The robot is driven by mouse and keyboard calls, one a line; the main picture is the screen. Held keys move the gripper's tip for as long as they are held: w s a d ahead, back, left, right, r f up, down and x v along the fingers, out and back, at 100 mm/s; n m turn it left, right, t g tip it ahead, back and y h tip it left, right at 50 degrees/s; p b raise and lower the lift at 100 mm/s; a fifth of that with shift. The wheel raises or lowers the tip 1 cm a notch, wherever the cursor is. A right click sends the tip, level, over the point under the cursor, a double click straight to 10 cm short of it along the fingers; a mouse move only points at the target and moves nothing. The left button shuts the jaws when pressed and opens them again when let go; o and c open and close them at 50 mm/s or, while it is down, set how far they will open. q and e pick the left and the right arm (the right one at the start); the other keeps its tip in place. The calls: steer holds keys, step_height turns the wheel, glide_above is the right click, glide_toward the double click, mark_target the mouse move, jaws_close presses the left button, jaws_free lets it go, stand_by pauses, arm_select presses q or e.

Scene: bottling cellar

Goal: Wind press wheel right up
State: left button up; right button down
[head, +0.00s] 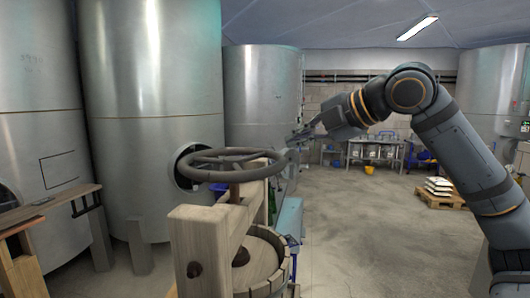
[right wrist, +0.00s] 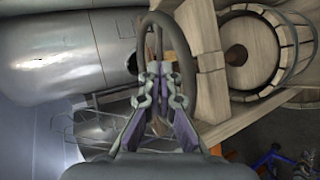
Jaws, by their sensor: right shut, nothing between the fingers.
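The press wheel (head: 215,179) is a dark ring with spokes, lying flat on top of the wooden press (head: 203,250). Its screw goes down through the press's top beam, and the slatted basket (head: 285,275) is below. My right gripper (head: 299,139) is just beyond the wheel's right edge and a little above it, shut and empty. In the right wrist view the shut fingers (right wrist: 162,73) overlap the wheel's rim (right wrist: 178,35); I cannot tell if they touch it. My left gripper is out of view.
Large steel tanks (head: 150,80) stand behind and left of the press. A wooden bench (head: 45,210) is at the left. A pallet with sacks (head: 440,190) lies at the right, beyond clear floor.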

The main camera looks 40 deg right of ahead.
mark_target(259, 156)
steer(key=p+x, duration=0.3)
steer(key=x, duration=0.6)
steer(key=shift+w+p, duration=0.35)
steer(key=shift+w+f, duration=0.25)
steer(key=shift+f, duration=0.05)
